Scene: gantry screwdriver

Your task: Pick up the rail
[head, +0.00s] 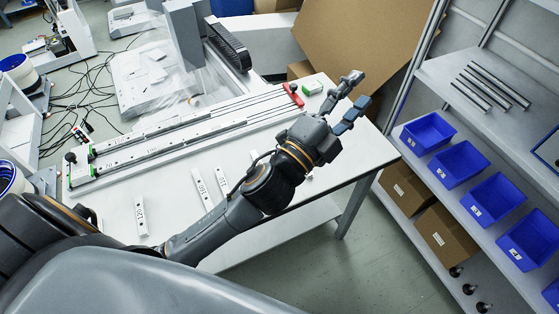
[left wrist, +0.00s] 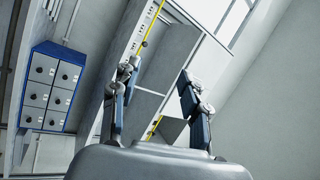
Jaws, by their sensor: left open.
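My left gripper (head: 358,90) is open and empty, held above the right end of the white table (head: 330,165), with its fingers pointing up and right. Its two spread fingers also show in the left wrist view (left wrist: 155,76), with nothing between them. Long pale rails (head: 170,145) lie side by side along the back of the table, left of and below the gripper. Several short white labelled rails, such as one at the front left (head: 141,214) and one near the middle (head: 202,189), lie on the table. My left arm hides part of the tabletop. My right gripper is not in view.
A grey shelf (head: 440,70) stands at right with metal bars (head: 490,87) on top and several blue bins (head: 428,134) below. Cardboard boxes (head: 408,188) sit lower.

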